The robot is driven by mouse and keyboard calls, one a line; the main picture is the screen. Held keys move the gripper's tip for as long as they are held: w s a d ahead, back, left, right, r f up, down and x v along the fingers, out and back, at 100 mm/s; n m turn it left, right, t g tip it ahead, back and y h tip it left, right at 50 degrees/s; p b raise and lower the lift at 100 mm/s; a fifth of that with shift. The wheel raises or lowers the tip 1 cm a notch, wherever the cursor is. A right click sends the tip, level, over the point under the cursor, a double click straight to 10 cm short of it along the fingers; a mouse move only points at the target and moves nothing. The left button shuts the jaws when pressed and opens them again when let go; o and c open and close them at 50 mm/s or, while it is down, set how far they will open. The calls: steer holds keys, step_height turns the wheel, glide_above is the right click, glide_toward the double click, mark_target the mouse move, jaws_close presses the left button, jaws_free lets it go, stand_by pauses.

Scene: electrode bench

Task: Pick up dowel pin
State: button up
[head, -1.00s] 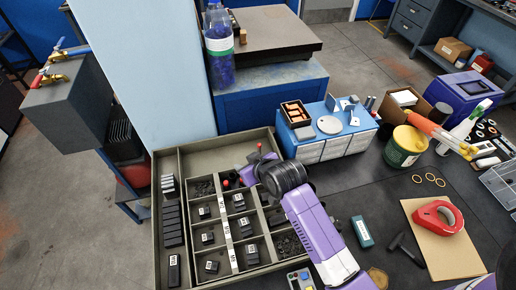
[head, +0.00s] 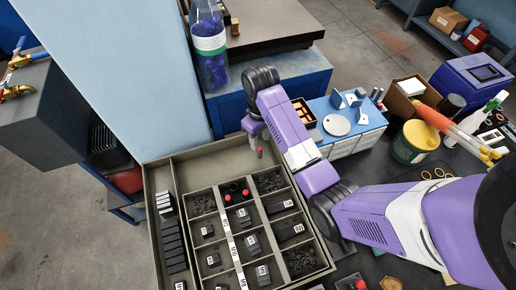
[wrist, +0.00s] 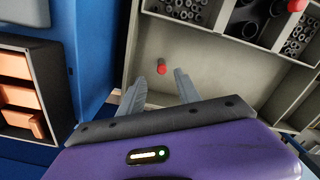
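A small red-topped pin (head: 259,152), which I take as the dowel pin, stands in the empty strip at the tray's far edge. In the wrist view the red pin (wrist: 161,68) shows just ahead of the gap between my fingertips. My gripper (head: 254,139) is at the tray's far side, close to the pin; in the wrist view my gripper (wrist: 160,78) is open with nothing between its two grey fingers. I cannot tell how high the fingers are above the tray floor. Two more red tops (head: 245,192) show in a tray compartment.
The grey tray (head: 161,262) has compartments with dark blocks and small parts. A blue box (head: 369,119) with an orange-filled bin (head: 303,112) stands beyond my arm. A clear bottle (head: 209,45) stands behind, and a green-yellow tub (head: 413,142) is at right.

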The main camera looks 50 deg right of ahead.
mark_target(260, 149)
steer(key=f, duration=0.4)
steer(key=f+p, duration=0.1)
steer(key=f, duration=0.1)
steer(key=shift+s+a+f, duration=0.25)
steer(key=shift+f, duration=0.05)
jaws_close()
